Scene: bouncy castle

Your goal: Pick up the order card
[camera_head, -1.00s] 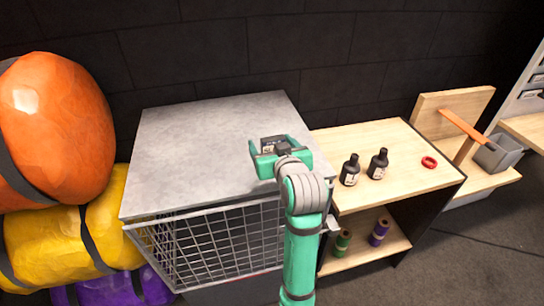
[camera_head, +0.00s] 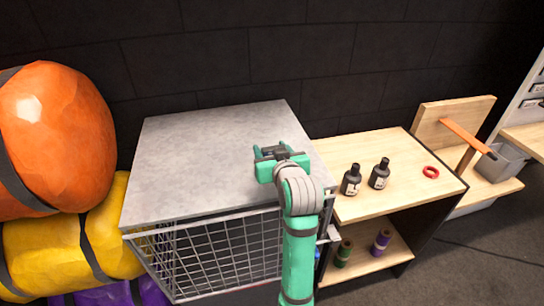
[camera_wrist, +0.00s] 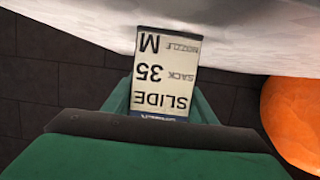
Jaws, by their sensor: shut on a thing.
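The order card (camera_wrist: 164,72) is a small white card with black print reading "SLIDE", "SACK 35" and "NOZZLE M", with a blue strip along one edge. It fills the middle of the wrist view, upside down. My green gripper (camera_head: 272,153) is shut on the card, which sticks out from between the jaws; the jaws also show in the wrist view (camera_wrist: 158,108). In the head view the gripper is over the right part of the grey-topped cage (camera_head: 200,150), and the card can hardly be made out there.
Right of the cage stands a wooden shelf unit (camera_head: 405,150) with two dark bottles (camera_head: 352,180) and a red ring (camera_head: 431,172) on top, and spools below. Orange (camera_head: 55,135) and yellow (camera_head: 60,245) bundles are stacked at left. The cage top's left part is bare.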

